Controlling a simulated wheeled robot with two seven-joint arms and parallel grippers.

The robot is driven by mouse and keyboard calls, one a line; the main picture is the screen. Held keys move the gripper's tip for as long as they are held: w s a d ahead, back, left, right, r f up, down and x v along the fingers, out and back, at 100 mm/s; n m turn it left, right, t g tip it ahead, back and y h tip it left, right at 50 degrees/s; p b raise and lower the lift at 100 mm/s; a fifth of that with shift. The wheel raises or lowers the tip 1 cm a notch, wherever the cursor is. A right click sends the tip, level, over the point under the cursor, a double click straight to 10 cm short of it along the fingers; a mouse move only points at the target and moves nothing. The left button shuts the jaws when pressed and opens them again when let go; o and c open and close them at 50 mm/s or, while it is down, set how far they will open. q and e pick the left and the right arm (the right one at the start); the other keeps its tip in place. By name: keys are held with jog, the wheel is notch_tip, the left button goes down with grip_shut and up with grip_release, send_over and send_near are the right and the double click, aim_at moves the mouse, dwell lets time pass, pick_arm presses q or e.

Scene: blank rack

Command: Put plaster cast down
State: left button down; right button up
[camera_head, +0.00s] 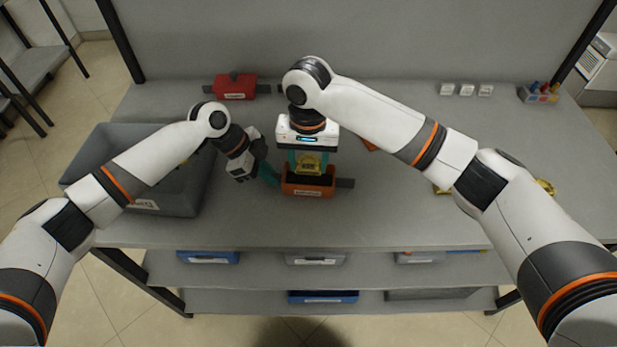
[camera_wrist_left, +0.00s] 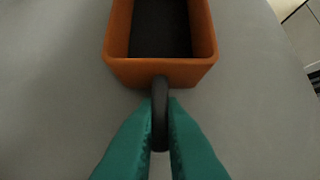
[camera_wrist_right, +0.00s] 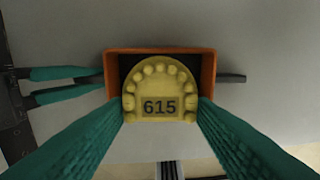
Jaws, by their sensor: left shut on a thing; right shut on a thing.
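The plaster cast (camera_wrist_right: 160,92) is a yellow dental arch marked 615. In the right wrist view it is between the green fingers of my right gripper (camera_wrist_right: 163,108), over the orange box. In the head view the cast (camera_head: 309,165) shows at the box's opening, below my right gripper (camera_head: 308,160). I cannot tell whether it touches the box's dark floor. The orange open box (camera_head: 307,190) stands on the bench and also shows in the left wrist view (camera_wrist_left: 160,70). My left gripper (camera_wrist_left: 160,125) is shut on the box's dark handle (camera_wrist_left: 160,98) at its left end.
A large grey bin (camera_head: 95,190) stands at the left of the bench (camera_head: 400,215). A red box (camera_head: 235,88) is at the back. Small white blocks (camera_head: 466,90) and a rack with coloured items (camera_head: 540,94) are at the back right. Yellow pieces (camera_head: 545,187) lie partly behind my right arm.

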aim_at(308, 167)
jog(key=shift+f, duration=2.95)
jog(key=shift+f, duration=0.1)
jog(key=o, duration=1.1)
notch_tip(308, 167, up, 12)
jog(key=shift+r, duration=0.15)
pick_arm(q)
jog(key=c, duration=1.5)
grip_release()
jog(key=shift+o, duration=0.2)
jog(key=shift+r, duration=0.1)
